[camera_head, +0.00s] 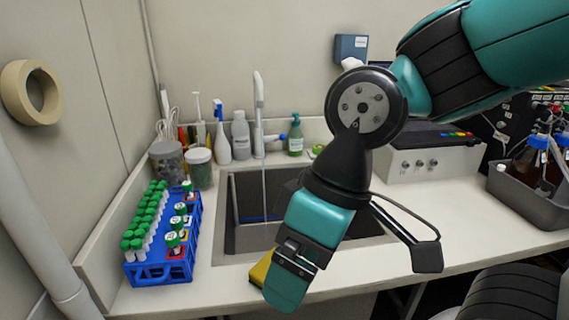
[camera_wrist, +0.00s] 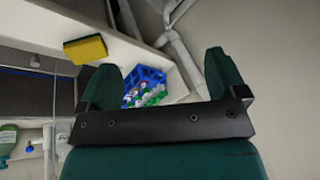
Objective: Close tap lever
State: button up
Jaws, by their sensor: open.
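The tap (camera_head: 259,112) is a tall, pale spout standing at the back edge of the sink (camera_head: 228,225). A thin pale vertical line below it looks like running water. A small lever with a blue end (camera_head: 283,137) sticks out to the right of the tap's base. My gripper (camera_head: 285,288) hangs in front of the sink, near the counter's front edge, well short of the tap and lever. In the wrist view my gripper (camera_wrist: 160,84) has its two green fingers apart with nothing held between them. My arm hides part of the sink's right side.
A blue rack of green-capped tubes (camera_head: 148,273) stands left of the sink. A yellow sponge (camera_head: 261,270) lies at the front edge, beside my gripper. Spray bottle (camera_head: 221,140), grey bottle (camera_head: 240,138) and green soap bottle (camera_head: 295,138) stand near the tap. A grey tray (camera_head: 530,190) is at right.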

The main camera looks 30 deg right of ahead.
aim_at(282, 137)
jog(key=z, duration=0.5)
jog(key=k, duration=1.2)
jog(key=u, duration=0.4)
jog(key=i, duration=1.5)
jog(key=z, duration=0.5)
